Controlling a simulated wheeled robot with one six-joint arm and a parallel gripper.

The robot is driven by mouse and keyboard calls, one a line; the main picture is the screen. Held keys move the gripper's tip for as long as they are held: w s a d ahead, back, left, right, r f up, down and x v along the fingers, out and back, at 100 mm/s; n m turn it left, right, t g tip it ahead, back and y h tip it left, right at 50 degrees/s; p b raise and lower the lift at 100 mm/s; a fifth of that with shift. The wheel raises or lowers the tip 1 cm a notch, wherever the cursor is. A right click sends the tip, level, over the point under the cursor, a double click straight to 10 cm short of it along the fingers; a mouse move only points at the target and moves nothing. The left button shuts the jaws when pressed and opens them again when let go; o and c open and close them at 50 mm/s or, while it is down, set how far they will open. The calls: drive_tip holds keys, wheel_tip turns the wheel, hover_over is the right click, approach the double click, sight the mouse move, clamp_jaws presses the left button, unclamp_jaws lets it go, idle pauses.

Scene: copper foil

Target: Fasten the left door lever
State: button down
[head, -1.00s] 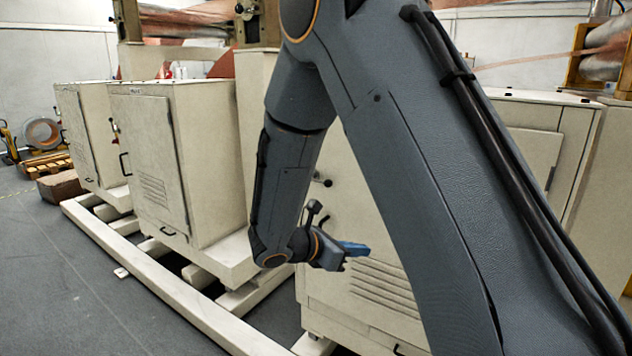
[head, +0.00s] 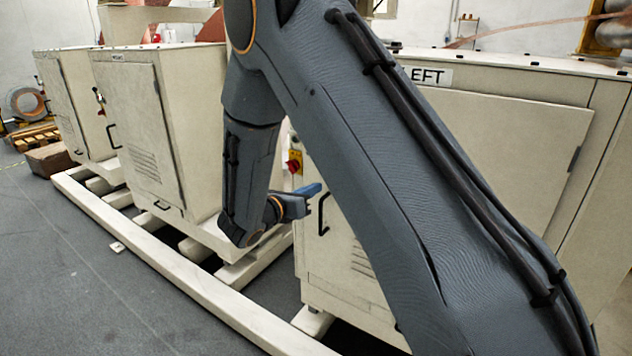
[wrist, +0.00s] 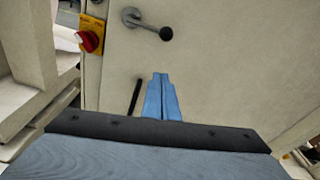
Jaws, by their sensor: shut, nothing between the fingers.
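The cabinet marked LEFT (head: 480,150) stands at the right in the head view, partly hidden by my arm. Its door also fills much of the wrist view (wrist: 230,70). The door lever (wrist: 148,24), a round grey base with an arm ending in a dark knob, is near the top of the wrist view. My gripper (wrist: 160,78) has blue fingers, shut and empty, below the lever and apart from it. In the head view my gripper (head: 312,190) is in front of the cabinet's left side. A black pull handle (wrist: 135,97) is just left of the fingers.
A red rotary switch on a yellow plate (wrist: 91,38) sits left of the lever; it also shows in the head view (head: 293,164). Another cabinet (head: 140,130) stands to the left. A pale floor rail (head: 170,255) runs along the front, with open grey floor beside it.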

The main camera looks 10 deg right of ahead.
drive_tip(key=w+d+r+p, duration=0.2)
drive_tip(key=w+d+p, duration=0.2)
drive_tip(key=w+d, duration=0.1)
drive_tip(key=shift+w+r, duration=0.35)
drive_tip(key=shift+w, duration=0.05)
